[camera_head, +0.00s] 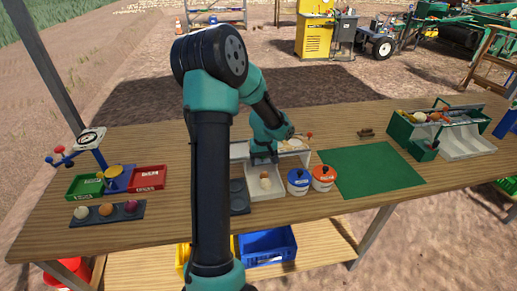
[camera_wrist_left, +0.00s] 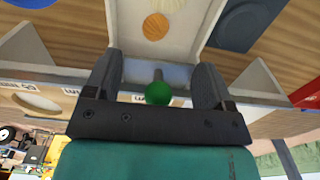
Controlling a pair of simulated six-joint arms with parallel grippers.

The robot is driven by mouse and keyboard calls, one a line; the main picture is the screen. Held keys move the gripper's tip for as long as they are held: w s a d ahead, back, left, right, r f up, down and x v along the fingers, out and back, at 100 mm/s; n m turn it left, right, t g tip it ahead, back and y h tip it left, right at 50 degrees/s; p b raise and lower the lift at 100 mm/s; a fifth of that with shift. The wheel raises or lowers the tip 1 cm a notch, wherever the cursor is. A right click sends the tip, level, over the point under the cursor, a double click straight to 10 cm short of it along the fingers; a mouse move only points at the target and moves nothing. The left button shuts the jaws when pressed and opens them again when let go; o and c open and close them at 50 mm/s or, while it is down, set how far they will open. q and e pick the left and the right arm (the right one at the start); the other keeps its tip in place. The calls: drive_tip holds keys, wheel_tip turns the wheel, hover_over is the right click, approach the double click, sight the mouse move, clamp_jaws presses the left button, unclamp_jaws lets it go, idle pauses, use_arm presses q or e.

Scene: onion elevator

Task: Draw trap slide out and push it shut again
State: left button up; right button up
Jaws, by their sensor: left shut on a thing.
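The trap slide's green knob (camera_wrist_left: 158,93) shows on a short grey stem between the two fingers of my left gripper (camera_wrist_left: 158,84) in the wrist view. My left gripper is shut on this handle. In the head view my left gripper (camera_head: 263,158) is low at the white elevator unit (camera_head: 290,144), behind the white tray (camera_head: 258,194). My own arm hides part of the unit and the knob there. A small onion (camera_head: 266,181) lies in the tray; it also shows in the wrist view (camera_wrist_left: 155,26). How far the slide is drawn cannot be told. My right gripper is not in view.
A blue-and-white pot (camera_head: 298,181) and an orange-and-white pot (camera_head: 323,177) stand close right of the tray. A green mat (camera_head: 370,169) lies beyond them. Red (camera_head: 147,178) and green (camera_head: 85,187) trays and a scale (camera_head: 91,140) stand at left.

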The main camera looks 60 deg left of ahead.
use_arm(q)
drive_tip(key=shift+w+a, duration=0.1)
drive_tip(key=shift+a, duration=0.1)
drive_tip(key=o, duration=0.9)
drive_tip(key=shift+r, duration=0.15)
drive_tip(key=shift+r, duration=2.85)
